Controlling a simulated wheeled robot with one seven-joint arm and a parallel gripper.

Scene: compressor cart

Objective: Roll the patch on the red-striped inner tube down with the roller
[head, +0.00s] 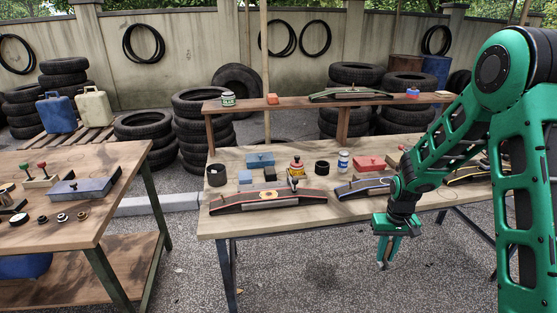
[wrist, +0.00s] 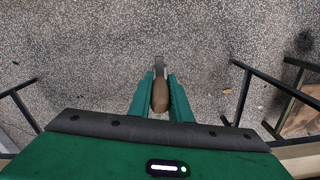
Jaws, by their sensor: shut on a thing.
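The red-striped inner tube (head: 235,202) lies across a dark curved stand at the front left of the middle bench. A small tan and dark patch (head: 270,196) shows on its top. My gripper (head: 386,252) hangs in front of the bench's front edge, right of the tube and well apart from it. It points down over the gravel. In the wrist view my gripper (wrist: 160,84) is shut on the brown handle of a tool, which looks like the roller (wrist: 160,97). A grey metal end sticks out beyond the fingertips. The roller's wheel cannot be made out clearly.
A blue-striped tube (head: 350,188) and a yellow-striped tube (head: 466,176) lie further right on the bench (head: 225,226). A raised shelf (head: 245,107) runs behind. Another bench (head: 95,225) stands at left.

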